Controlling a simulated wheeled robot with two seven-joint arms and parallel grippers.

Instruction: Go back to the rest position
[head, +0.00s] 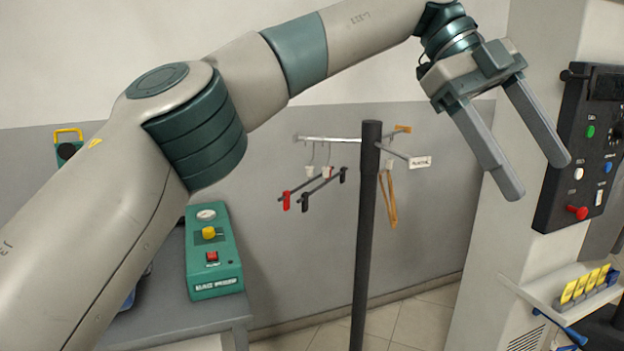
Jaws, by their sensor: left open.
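My left arm comes in from the left and reaches across the top of the head view. My left gripper (541,178) is at the upper right, with its two fingers apart and pointing down to the right. Nothing is between the fingers. It hangs in front of the light pillar, to the left of the black control panel (579,170). My right gripper is not in view.
A dark rack post (367,230) with hangers on its arms stands in the middle. A green machine (213,252) sits on a grey table (180,322) at lower left, partly behind my arm. Yellow tags (586,284) stand in a holder at lower right. Floor shows around the post.

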